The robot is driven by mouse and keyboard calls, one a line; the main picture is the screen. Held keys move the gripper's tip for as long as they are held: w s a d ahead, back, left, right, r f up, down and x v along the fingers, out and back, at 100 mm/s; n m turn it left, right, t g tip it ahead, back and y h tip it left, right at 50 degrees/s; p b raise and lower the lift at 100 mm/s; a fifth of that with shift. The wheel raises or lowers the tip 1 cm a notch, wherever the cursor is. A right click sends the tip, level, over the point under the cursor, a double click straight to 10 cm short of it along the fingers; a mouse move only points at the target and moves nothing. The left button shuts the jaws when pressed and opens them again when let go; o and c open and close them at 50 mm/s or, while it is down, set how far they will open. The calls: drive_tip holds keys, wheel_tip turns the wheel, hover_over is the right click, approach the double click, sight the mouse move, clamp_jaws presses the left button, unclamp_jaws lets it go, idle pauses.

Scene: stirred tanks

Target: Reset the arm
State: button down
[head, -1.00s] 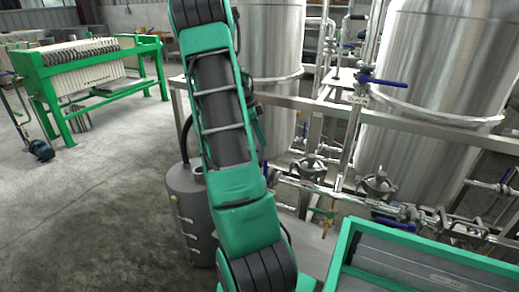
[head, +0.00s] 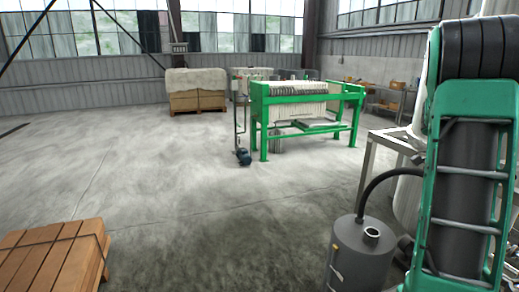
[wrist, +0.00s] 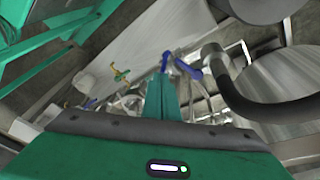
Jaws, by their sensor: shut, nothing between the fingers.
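My arm, green with dark grey links, stands upright along the right edge of the head view. Its end is out of that view. In the wrist view my gripper (wrist: 160,95) shows as a narrow green pair of fingers, shut with nothing between them. Beyond the fingertips is a blue valve handle (wrist: 187,69); I cannot tell how far off it is. Pipework and valves lie behind the fingers, partly hidden by the gripper body.
A grey canister (head: 358,262) with a black hose stands beside my arm. A steel frame (head: 368,165) is behind it. A green filter press (head: 305,105) stands farther back. A wooden stack (head: 50,258) is at front left. The middle concrete floor (head: 190,190) is clear.

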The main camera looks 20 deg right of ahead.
drive_tip(key=s+a+n+t, duration=0.1)
drive_tip(key=s+a+n, duration=0.2)
drive_tip(key=a+n, duration=0.3)
drive_tip(key=s+a+n+t+y, duration=0.1)
drive_tip(key=s+a+n, duration=0.3)
drive_tip(key=a, duration=1.1)
drive_tip(key=s+a+n, duration=0.4)
drive_tip(key=a+n, duration=0.6)
drive_tip(key=a, duration=0.1)
drive_tip(key=shift+a+t+y, duration=0.3)
drive_tip(key=shift+t+y, duration=0.1)
drive_tip(key=shift+d+f, duration=0.1)
